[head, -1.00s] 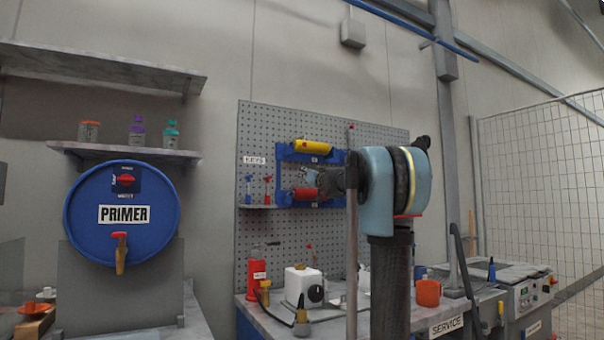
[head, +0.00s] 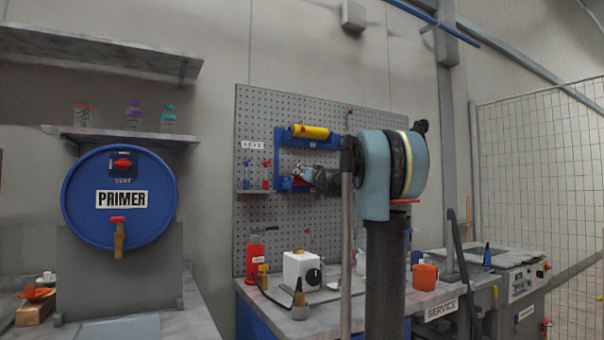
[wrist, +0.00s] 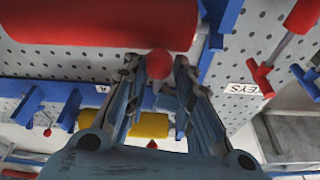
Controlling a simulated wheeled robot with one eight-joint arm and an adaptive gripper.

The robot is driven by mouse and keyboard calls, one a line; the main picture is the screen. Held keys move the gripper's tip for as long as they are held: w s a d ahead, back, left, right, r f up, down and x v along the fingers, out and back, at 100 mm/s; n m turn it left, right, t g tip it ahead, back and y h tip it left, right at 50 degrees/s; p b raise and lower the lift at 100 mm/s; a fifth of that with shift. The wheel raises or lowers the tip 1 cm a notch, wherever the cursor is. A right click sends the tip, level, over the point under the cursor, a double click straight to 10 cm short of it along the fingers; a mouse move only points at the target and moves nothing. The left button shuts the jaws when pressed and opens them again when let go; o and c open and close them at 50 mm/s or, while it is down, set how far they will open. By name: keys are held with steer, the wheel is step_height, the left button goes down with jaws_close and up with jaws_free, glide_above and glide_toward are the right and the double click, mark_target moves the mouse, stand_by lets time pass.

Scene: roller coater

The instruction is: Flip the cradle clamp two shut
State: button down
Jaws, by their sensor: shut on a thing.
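A blue wall rack (head: 280,152) holds a yellow cylinder (head: 310,131) above and a red cylinder (head: 298,182) below. My gripper (head: 309,176) is at the lower cradle, partly covering the red cylinder. In the wrist view, which appears upside down, the red cylinder (wrist: 100,22) is large and close, and the yellow cylinder (wrist: 150,125) is behind the fingers. My gripper (wrist: 159,72) is closed around a small red ball knob (wrist: 158,64) beside the red cylinder, apparently the clamp's handle. The clamp's arm is mostly hidden, and its number cannot be read.
A grey pegboard (head: 255,115) backs the rack. A keys shelf (head: 252,191) with small hanging items is close to its left. A bench (head: 330,310) below carries a red bottle (head: 255,258), a white box (head: 300,268) and an orange cup (head: 425,274).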

steer(key=shift+d+r, duration=0.1)
steer(key=shift+d, duration=0.2)
steer(key=c, duration=1.5)
jaws_free()
steer(key=shift+s+d, duration=0.1)
steer(key=shift+d, duration=0.05)
steer(key=shift+s, duration=0.3)
steer(key=v, duration=1.1)
steer(key=shift+s+d, duration=0.1)
steer(key=shift+s, duration=0.05)
